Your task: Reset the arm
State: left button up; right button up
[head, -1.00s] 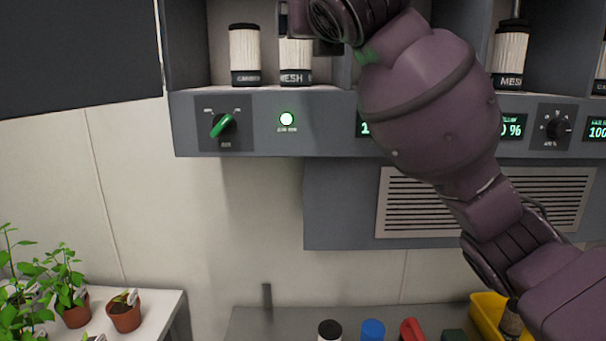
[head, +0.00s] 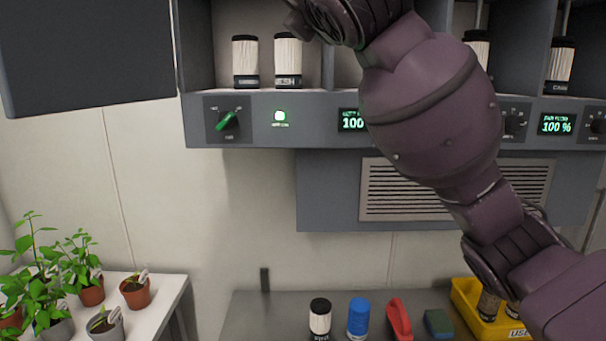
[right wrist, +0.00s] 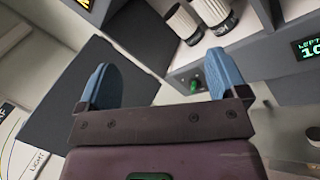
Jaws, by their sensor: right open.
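My right arm comes in from the right in the head view and reaches up in front of the chamber panel. Its gripper end is cut off or hidden at the top edge there. In the right wrist view my right gripper (right wrist: 160,88) is open, its two blue fingers apart with nothing between them. Beyond the fingers are a dark grey panel and, to the right, two white canisters with dark bands (right wrist: 211,10). My left gripper is not in view.
Two canisters (head: 288,62) stand in the open bay above a green knob (head: 227,121) and a lit green light (head: 280,116). Below, a bench holds a black-capped bottle (head: 320,318), a blue bottle (head: 358,318), a red item (head: 398,318) and a yellow bin (head: 464,298). Potted plants (head: 135,293) stand left.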

jog(key=w+d+f+m, duration=0.2)
jog(key=d+f+m, duration=0.1)
jog(key=f+m, duration=0.5)
jog(key=w+d+f+m+t+y, duration=0.15)
jog(key=d+f+m, duration=0.35)
jog(key=f, duration=0.6)
jog(key=w+d+f+m+g, duration=0.1)
jog(key=w+d+f+m, duration=0.15)
jog(key=f+m, duration=0.6)
jog(key=s+d+f+m+h, duration=0.1)
jog(key=s+d+f+m, duration=0.15)
jog(key=f, duration=0.55)
jog(key=s+d+f+m+g+h, duration=0.1)
jog(key=d+f+h, duration=0.15)
jog(key=f, duration=0.55)
jog(key=s+d+f+m+h, duration=0.1)
jog(key=s+d+f+m, duration=0.15)
jog(key=f, duration=0.55)
jog(key=s+d+f+m+g+h, duration=0.2)
jog(key=s+d+f, duration=0.3)
jog(key=s+f, duration=0.7)
jog(key=s+d+f+m+g+h, duration=0.1)
jog(key=s+d+f+g, duration=0.3)
jog(key=s+f, duration=0.9)
jog(key=shift+s+d+f+m+g+h, duration=0.35)
jog(key=shift+f+g+h, duration=0.1)
jog(key=shift+f, duration=0.3)
jog(key=shift+w, duration=0.1)
